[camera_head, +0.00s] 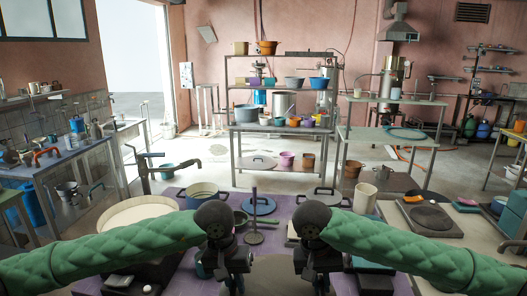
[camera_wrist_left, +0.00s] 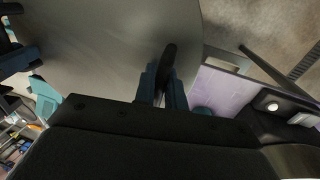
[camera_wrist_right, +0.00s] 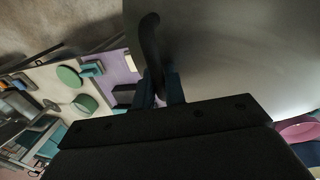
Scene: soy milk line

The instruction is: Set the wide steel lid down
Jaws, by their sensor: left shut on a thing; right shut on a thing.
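The wide steel lid fills much of the left wrist view (camera_wrist_left: 110,45) as a smooth grey disc, and it also fills the right of the right wrist view (camera_wrist_right: 235,50). In the head view, part of the lid (camera_head: 273,272) shows between my two grippers at the bottom. My left gripper (camera_wrist_left: 165,85) is shut on a dark handle at the lid's edge. My right gripper (camera_wrist_right: 158,85) is shut on a dark curved handle at the opposite edge. My wrists hide much of the lid in the head view. I cannot tell how high it is above the table.
The purple table top (camera_head: 290,212) lies below and ahead. A wide pale round vessel (camera_head: 135,212) stands on the left, and a pot (camera_head: 201,194) stands behind it. A blue lid (camera_head: 260,206), a thin upright rod (camera_head: 254,215) and a cream cylinder (camera_head: 365,198) stand further back.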

